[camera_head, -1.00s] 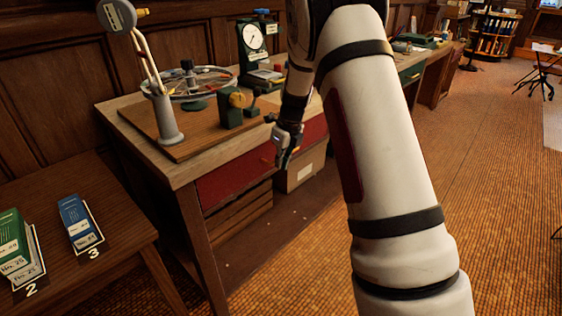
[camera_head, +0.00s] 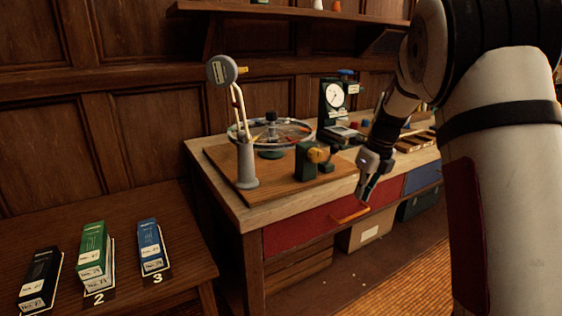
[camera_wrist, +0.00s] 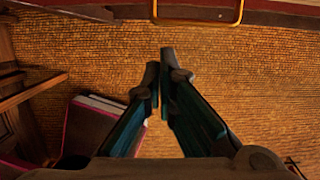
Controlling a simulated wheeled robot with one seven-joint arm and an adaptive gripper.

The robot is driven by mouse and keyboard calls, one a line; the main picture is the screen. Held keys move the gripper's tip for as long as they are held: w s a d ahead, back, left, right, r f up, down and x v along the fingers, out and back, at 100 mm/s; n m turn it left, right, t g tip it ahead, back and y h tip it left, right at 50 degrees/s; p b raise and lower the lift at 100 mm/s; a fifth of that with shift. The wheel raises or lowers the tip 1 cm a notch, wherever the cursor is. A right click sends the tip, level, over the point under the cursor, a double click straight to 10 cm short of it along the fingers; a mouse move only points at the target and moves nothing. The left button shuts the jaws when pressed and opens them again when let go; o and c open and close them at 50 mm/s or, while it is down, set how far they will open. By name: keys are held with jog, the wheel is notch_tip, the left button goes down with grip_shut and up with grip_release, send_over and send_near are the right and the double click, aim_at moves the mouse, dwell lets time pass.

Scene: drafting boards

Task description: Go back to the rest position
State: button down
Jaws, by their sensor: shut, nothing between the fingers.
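My gripper (camera_head: 367,185) hangs pointing down in front of the workbench, near the orange handle (camera_head: 351,214) of its red drawer (camera_head: 300,232). In the wrist view my gripper (camera_wrist: 160,75) has its two fingers together at the tips, with nothing between them. It is over the woven orange-brown floor (camera_wrist: 230,70). My arm reaches in from the right side of the head view and is bent at the elbow.
The workbench (camera_head: 262,212) carries a wooden board (camera_head: 213,160) with a spoked wheel (camera_head: 295,132) and dial gauges. At left, a dark side table (camera_head: 185,275) holds black (camera_head: 40,275), green (camera_head: 93,248) and blue (camera_head: 149,240) boxes. A pale box (camera_head: 368,232) stands below the bench.

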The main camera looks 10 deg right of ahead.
jog(key=s+a+r+n, duration=0.4)
jog(key=s+n, duration=0.1)
jog(key=s, duration=0.2)
jog(key=s+a+r+n, duration=0.3)
jog(key=s+a+n, duration=0.1)
jog(key=s+n, duration=0.25)
jog(key=s+a+r+n, duration=0.3)
jog(key=s+r+n, duration=0.15)
jog(key=s, duration=0.35)
jog(key=s+a+f+n+g+h, duration=0.1)
jog(key=s+a+f+n, duration=0.15)
jog(key=s+n, duration=0.7)
jog(key=s+a+f+n, duration=0.1)
jog(key=s+f+n, duration=0.35)
jog(key=s, duration=0.85)
notch_tip(320, 180, up, 20)
jog(key=n+t+p, duration=0.1)
jog(key=t+p, duration=0.1)
jog(key=p, duration=1.4)
jog(key=shift+w+n+t, duration=0.4)
jog(key=shift+f, duration=0.1)
